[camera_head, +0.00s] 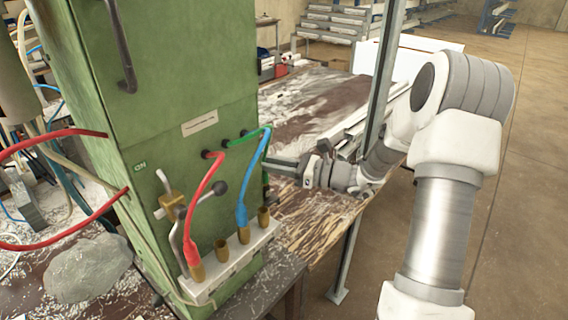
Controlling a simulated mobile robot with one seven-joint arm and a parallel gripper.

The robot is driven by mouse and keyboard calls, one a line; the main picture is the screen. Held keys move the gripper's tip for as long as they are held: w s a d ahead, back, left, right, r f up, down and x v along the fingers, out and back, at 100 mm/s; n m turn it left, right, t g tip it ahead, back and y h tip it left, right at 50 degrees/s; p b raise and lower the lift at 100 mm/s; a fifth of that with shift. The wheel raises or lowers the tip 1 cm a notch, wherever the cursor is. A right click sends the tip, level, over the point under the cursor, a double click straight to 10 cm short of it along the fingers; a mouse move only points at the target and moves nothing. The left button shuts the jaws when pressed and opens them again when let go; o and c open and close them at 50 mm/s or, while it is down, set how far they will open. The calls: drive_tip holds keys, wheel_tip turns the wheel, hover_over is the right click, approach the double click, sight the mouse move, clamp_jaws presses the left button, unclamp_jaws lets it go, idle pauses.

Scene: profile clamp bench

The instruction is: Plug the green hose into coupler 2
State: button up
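The green hose (246,136) leaves a port on the green cabinet, arcs right and hangs down behind the blue hose. Its lower green end (266,179) hangs above the coupler block, apart from it. The pale coupler block (232,264) carries a row of brass couplers; their numbers are unreadable. An empty coupler (222,250) stands second from the left, between the red and blue hose ends. Another empty coupler (263,217) is at the right end. My gripper (278,164) reaches left beside the green hose's hanging end. Whether its fingers grip the hose is unclear.
The red hose (207,193) sits in the leftmost coupler, and the blue hose (247,185) in the third.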

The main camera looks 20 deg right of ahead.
drive_tip(key=shift+w+a, duration=0.25)
drive_tip(key=shift+a, duration=0.15)
clamp_jaws()
drive_tip(key=shift+c, duration=1.5)
unclamp_jaws()
clamp_jaws()
drive_tip(key=shift+r+p, duration=0.7)
drive_tip(key=shift+r, duration=0.15)
drive_tip(key=shift+r+p, duration=0.95)
drive_tip(key=shift+r, duration=0.3)
